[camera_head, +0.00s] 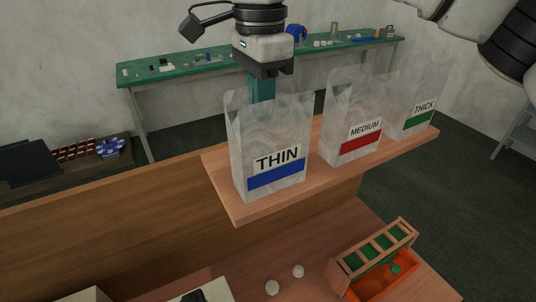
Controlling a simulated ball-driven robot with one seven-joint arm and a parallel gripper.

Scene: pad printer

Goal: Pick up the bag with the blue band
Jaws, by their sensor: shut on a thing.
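The bag with the blue band (275,178) is a clear, pale plastic bag with a white label reading THIN. It is upright at the left end of a raised wooden shelf (240,209). My gripper (262,90) comes down from above at the bag's top, its teal fingers shut on the bag's upper part. The fingertips are partly hidden behind the bag's film. The bag's base appears at the shelf surface; I cannot tell whether it touches.
A MEDIUM bag with a red band (360,143) and a THICK bag with a green band (419,119) stand to the right on the shelf. Below are an orange tray (384,283) with a wooden rack and two white round pieces. A green-topped table (185,72) stands behind.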

